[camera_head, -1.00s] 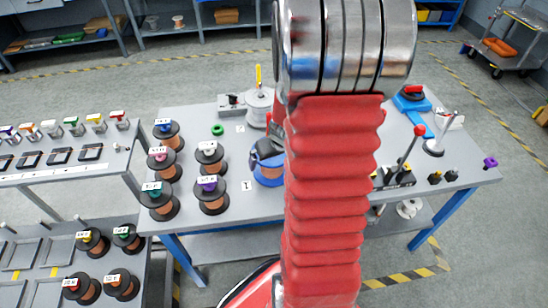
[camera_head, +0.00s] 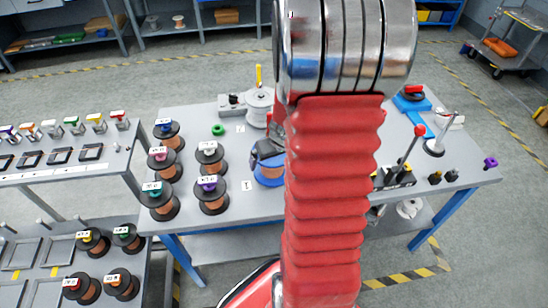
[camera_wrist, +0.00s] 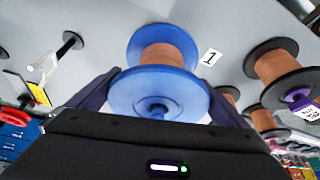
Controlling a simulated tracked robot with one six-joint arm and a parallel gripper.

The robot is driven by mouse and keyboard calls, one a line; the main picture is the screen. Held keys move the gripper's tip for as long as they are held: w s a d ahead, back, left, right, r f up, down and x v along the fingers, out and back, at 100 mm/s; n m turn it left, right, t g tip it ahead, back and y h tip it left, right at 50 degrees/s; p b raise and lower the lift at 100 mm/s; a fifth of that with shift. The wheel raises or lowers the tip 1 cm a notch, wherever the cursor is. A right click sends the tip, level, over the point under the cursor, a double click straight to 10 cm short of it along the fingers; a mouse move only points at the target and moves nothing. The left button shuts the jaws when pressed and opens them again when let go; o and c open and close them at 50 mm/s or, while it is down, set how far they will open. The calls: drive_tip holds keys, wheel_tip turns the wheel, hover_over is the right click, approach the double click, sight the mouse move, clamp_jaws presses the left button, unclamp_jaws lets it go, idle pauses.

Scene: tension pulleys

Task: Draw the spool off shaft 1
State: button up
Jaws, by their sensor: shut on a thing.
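A blue-flanged spool (camera_wrist: 157,85) wound with copper-coloured wire is between the fingers of my gripper (camera_wrist: 160,100) in the wrist view. My gripper is shut on it, with one dark finger on each side. The spool also shows in the head view (camera_head: 268,172), partly behind my arm, low over or on the grey table (camera_head: 232,206). The label 1 (camera_wrist: 210,57) lies on the table beside the spool. Shaft 1 is hidden, and I cannot tell whether the spool is still around it.
Several black-flanged copper spools, one with a purple cap (camera_head: 211,195), stand left of the blue spool. A white spool (camera_head: 259,106) stands behind it. A red-knobbed lever (camera_head: 412,145) and a thin post (camera_head: 434,148) rise at the right.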

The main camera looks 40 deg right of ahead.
drive_tip(key=shift+w+r, duration=0.15)
drive_tip(key=shift+r, duration=0.45)
idle(0.4)
drive_tip(key=shift+r, duration=1.35)
idle(1.8)
drive_tip(key=shift+r, duration=1.5)
drive_tip(key=shift+r, duration=0.35)
drive_tip(key=shift+r, duration=1.45)
drive_tip(key=shift+r, duration=0.2)
idle(0.3)
